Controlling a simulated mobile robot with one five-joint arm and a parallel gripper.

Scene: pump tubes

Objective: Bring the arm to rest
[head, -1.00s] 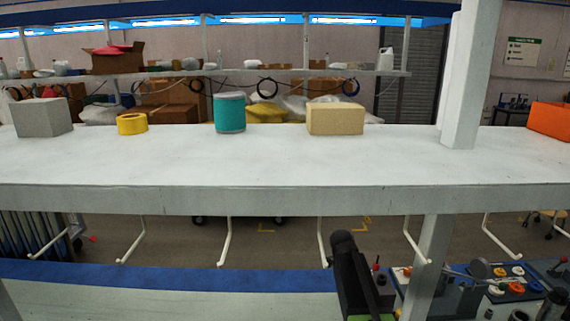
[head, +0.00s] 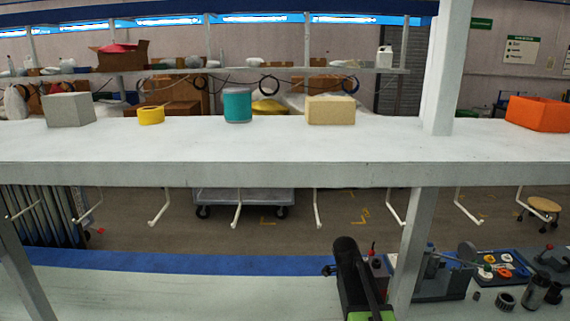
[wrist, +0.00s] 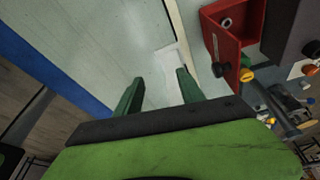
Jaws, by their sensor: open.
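My gripper (wrist: 158,82) shows in the wrist view with its two green fingers spread apart and nothing between them. It hangs over a pale bench top (wrist: 105,45); the height above it is hard to tell. In the head view, a black and green part of my arm stands at the lower middle, in front of the bench; the fingertips cannot be made out there.
A red open box (wrist: 235,40) with a black knob is right of my fingers in the wrist view. The head view shows a white shelf (head: 280,175) carrying several boxes, a post (head: 445,70), and tools (head: 505,265) at lower right. The bench's left is clear.

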